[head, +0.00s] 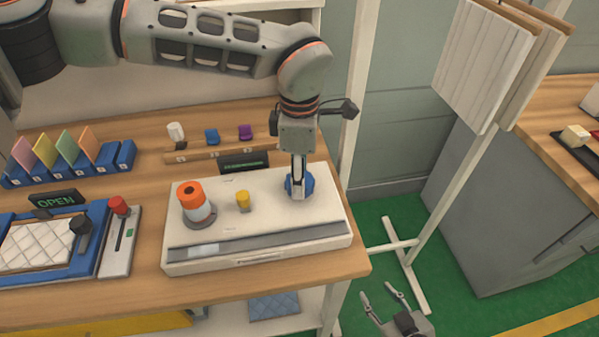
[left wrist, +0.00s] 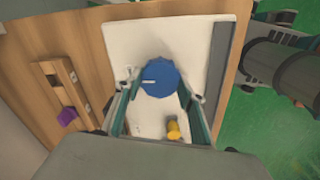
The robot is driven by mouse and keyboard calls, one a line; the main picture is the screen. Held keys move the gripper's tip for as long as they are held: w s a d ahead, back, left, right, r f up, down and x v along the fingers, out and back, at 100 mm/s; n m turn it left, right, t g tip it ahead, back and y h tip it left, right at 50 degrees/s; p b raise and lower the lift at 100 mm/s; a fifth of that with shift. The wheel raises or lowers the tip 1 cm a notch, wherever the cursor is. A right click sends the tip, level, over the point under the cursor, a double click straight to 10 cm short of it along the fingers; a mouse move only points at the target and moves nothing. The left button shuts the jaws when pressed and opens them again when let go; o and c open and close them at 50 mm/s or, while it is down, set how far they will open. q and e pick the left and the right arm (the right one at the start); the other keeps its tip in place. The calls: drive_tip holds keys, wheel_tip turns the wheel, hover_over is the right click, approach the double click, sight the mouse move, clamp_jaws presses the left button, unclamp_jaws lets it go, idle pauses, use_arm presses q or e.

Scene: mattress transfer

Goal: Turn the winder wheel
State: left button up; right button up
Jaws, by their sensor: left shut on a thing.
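A blue wheel (head: 309,184) sits on the right part of a white box-like machine (head: 250,216) on the wooden table. My left arm reaches over from the left, and my left gripper (head: 298,192) points down and is shut on the blue wheel. In the left wrist view the blue wheel (left wrist: 158,78) lies between the two fingers, and its round top shows. A yellow knob (head: 243,199) and an orange-topped white cylinder (head: 195,203) stand on the machine to the left of the wheel. My right gripper (head: 380,294) is open and empty, low beyond the table's right edge.
A small dark display (head: 244,162) and a wooden rack (head: 217,149) with coloured pieces stand behind the machine. A blue press-like device (head: 48,240) and a red-topped lever unit (head: 120,238) are at left. A white stand (head: 412,262) is on the green floor at right.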

use_arm(q)
drive_tip(key=m+p, duration=0.1)
drive_tip(key=m, duration=0.4)
drive_tip(key=shift+r+m, duration=0.15)
drive_tip(key=shift+m, duration=0.15)
drive_tip(key=m+p, duration=0.1)
drive_tip(key=m, duration=0.3)
drive_tip(key=shift+w+m+p, duration=0.1)
drive_tip(key=shift+m+p, duration=0.2)
drive_tip(key=shift+m, duration=0.1)
drive_tip(key=o, duration=1.1)
wheel_tip(320, 180, up, 12)
idle(0.4)
